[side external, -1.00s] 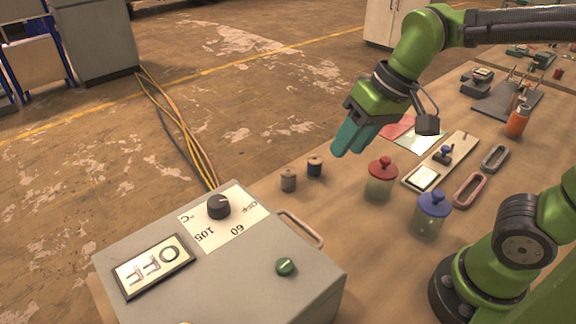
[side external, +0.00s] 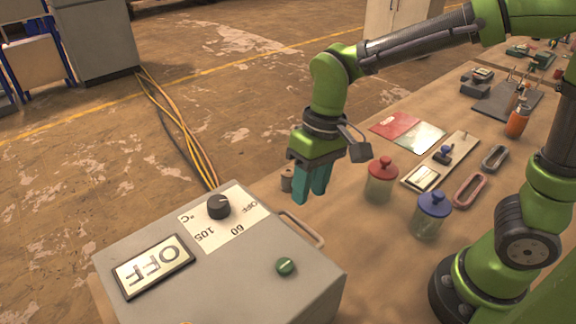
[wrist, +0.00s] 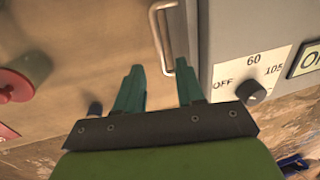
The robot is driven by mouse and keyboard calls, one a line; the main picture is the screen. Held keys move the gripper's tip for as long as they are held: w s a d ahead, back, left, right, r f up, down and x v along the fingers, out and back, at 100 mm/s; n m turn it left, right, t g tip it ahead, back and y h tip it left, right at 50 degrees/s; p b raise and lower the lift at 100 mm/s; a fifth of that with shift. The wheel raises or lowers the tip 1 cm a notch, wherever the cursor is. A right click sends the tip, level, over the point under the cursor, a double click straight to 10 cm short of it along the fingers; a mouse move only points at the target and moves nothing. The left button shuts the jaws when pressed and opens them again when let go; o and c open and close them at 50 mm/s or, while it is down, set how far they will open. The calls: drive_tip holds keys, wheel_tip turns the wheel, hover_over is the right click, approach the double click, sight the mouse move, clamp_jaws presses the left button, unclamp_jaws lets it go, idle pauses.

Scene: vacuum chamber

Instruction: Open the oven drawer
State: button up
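The oven is a grey box (side external: 225,285) at the front of the side external view, with an "OFF" display, a black dial and a green button on top. Its drawer handle (side external: 303,229), a pale metal bar, is on the side facing the bench. The handle also shows in the wrist view (wrist: 155,38), beyond my fingertips and roughly in line with the gap between them. My gripper (side external: 309,198), with teal fingers, points down near the handle. In the wrist view (wrist: 160,72) its fingers are apart and nothing is between them. The drawer looks shut.
A red-lidded jar (side external: 381,182) and a blue-lidded jar (side external: 431,215) stand right of my gripper. A small spool (side external: 287,178) is partly hidden behind the fingers. A board (side external: 440,165) and two oval links lie farther right.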

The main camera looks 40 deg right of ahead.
sight(302, 223)
drive_tip(key=f, duration=0.4)
drive_tip(key=a+f, duration=0.1)
drive_tip(key=f, duration=0.1)
drive_tip(key=shift+a+f, duration=0.1)
drive_tip(key=shift+f, duration=0.25)
clamp_jaws()
